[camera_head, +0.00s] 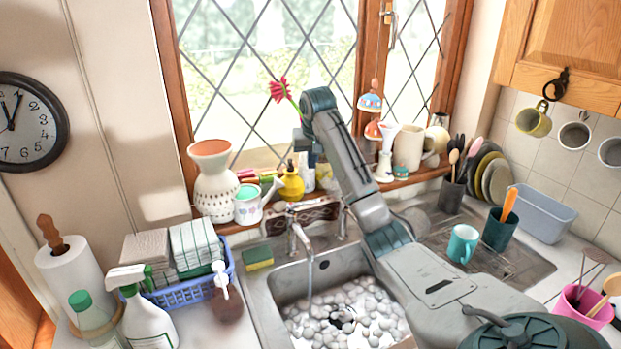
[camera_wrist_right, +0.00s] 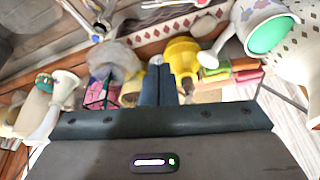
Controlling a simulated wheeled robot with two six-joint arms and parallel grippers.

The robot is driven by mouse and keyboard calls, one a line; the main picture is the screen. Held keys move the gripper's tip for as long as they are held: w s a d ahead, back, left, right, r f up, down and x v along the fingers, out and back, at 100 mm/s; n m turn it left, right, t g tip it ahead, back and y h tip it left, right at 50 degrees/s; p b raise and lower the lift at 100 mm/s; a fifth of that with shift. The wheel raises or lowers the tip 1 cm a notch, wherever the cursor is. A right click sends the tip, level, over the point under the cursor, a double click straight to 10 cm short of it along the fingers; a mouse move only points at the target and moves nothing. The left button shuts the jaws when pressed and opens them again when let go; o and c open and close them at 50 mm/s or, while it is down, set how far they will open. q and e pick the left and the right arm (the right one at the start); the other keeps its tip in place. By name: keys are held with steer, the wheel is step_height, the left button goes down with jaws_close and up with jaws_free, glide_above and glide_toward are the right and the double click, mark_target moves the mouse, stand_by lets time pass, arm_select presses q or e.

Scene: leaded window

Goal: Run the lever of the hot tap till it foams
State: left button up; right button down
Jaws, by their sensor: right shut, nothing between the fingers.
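The metal tap (camera_head: 297,235) stands behind the sink (camera_head: 275,285), with a thin stream of water (camera_head: 310,278) falling from its spout. In the right wrist view the gripper's fingers (camera_wrist_right: 158,85) are shut and empty, close to the yellow sprayer (camera_wrist_right: 182,58). My left gripper is not in view.
A sponge (camera_head: 259,257) lies left of the tap. A teal mug (camera_head: 462,243) stands on the drainer.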

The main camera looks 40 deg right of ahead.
step_height(320, 180, down, 10)
steer(key=p, duration=0.7)
steer(key=shift+s, duration=0.35)
steer(key=shift+w, duration=0.1)
